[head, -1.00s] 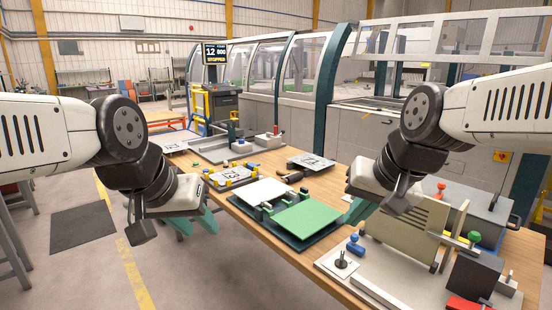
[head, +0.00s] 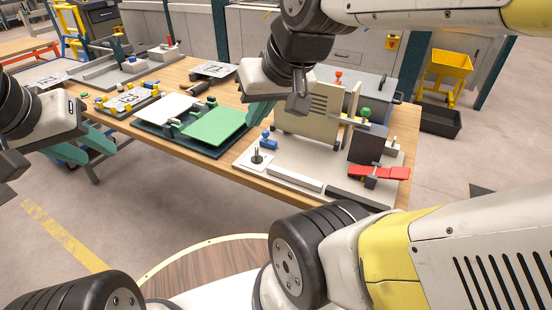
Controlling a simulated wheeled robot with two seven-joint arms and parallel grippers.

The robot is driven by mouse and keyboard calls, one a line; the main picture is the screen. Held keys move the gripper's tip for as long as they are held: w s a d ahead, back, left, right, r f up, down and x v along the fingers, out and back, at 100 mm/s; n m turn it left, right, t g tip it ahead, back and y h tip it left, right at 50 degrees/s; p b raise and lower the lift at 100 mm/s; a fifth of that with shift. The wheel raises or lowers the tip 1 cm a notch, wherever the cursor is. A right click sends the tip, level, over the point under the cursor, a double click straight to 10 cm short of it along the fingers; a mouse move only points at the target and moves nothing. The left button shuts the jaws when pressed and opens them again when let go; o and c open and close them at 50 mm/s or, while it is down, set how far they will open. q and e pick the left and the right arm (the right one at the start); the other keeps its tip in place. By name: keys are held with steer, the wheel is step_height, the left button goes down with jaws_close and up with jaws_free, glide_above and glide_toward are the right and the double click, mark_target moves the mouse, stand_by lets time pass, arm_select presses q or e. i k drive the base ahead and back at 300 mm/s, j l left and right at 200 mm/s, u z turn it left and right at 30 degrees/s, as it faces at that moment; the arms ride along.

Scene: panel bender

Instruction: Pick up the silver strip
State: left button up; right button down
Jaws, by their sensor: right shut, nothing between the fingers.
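A pale, silvery strip (head: 294,180) lies along the front edge of the grey fixture plate (head: 250,162) at the right part of the table; I cannot be sure that it is the silver strip. My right gripper (head: 258,114), with teal fingers, is shut and empty. It hangs above the table behind the strip, to its left in the picture, beside the green panel. My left gripper (head: 80,150) is at the table's left front edge, far from the strip. Its teal fingers look apart and empty, partly hidden by the wrist.
A dark bar (head: 345,194) and a red clamp (head: 378,173) sit right of the strip. An upright beige plate (head: 308,122) stands behind it. A green panel (head: 215,125) and white panel (head: 165,107) lie left. Floor in front of the table is clear.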

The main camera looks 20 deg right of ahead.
mark_target(308, 183)
steer(key=z, duration=1.9)
steer(key=k+u, duration=0.15)
steer(key=u, duration=0.15)
steer(key=k, duration=0.15)
